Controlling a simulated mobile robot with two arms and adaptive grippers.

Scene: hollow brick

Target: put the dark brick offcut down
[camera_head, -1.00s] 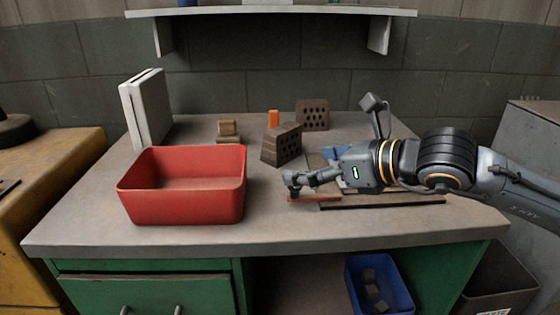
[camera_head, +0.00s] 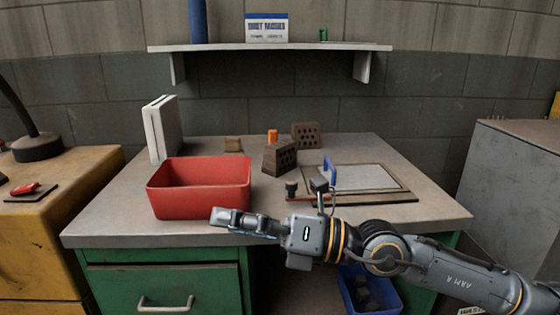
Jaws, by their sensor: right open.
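Several dark lumps (camera_head: 367,291) that look like brick offcuts lie in the blue bin (camera_head: 349,294) below the bench; my right arm partly covers the bin. My right gripper (camera_head: 222,219) is open, with nothing seen between its fingers. It is in front of the red tub (camera_head: 200,201), towards the bench's front edge. A small dark piece (camera_head: 291,188) stands on the bench beside a red bar; I cannot tell whether it is an offcut or a tool's head. My left gripper is not in view.
Two dark hollow bricks, a nearer one (camera_head: 279,158) and a farther one (camera_head: 306,136), stand on the bench (camera_head: 120,215). An orange object (camera_head: 272,136), a tan block (camera_head: 233,145) and a white upright slab (camera_head: 162,128) stand towards the back. A framed board (camera_head: 355,178) lies right of centre.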

